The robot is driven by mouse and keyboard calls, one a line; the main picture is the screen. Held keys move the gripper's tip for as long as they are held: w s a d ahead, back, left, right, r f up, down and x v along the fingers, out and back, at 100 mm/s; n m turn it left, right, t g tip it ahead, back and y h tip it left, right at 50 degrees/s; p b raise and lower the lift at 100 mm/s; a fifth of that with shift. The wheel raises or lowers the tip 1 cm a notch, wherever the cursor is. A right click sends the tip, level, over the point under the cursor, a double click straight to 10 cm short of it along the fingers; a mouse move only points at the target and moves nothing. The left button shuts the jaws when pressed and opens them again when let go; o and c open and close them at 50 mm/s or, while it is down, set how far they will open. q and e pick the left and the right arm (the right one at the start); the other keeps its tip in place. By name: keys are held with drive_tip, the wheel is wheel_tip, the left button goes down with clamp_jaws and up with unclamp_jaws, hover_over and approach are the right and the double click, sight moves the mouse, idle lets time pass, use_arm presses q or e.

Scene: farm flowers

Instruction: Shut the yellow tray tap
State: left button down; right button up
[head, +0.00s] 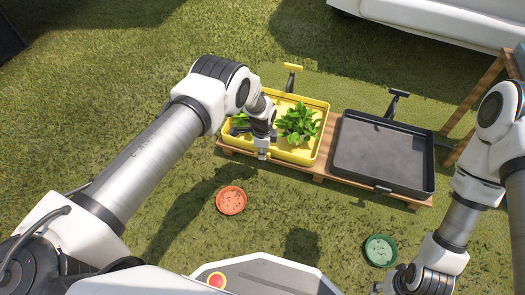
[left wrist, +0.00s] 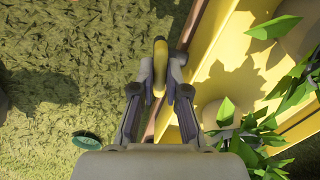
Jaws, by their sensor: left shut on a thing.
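The yellow tray (head: 320,140) holds leafy green plants (head: 298,122) and stands on a low wooden pallet. A yellow-handled post (head: 292,68) rises behind its back edge. My left gripper (head: 262,155) is at the tray's front edge. In the left wrist view the gripper (left wrist: 160,80) is shut on a slim yellow piece, the tap handle (left wrist: 160,52), just outside the tray wall (left wrist: 208,25). The tap's body is hidden by the fingers. My right gripper (head: 382,287) is low at the bottom right, apart from the trays, its fingers too small to judge.
A black tray (head: 385,155) stands to the right on the pallet (head: 326,178), with a dark post (head: 397,97) behind it. An orange dish (head: 231,200) and a green dish (head: 380,250) lie on the grass in front. A wooden frame (head: 482,90) stands at the right.

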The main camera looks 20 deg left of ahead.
use_arm(q)
drive_tip(key=shift+m, duration=1.3)
drive_tip(key=c, duration=1.2)
unclamp_jaws()
wheel_tip(320, 180, up, 12)
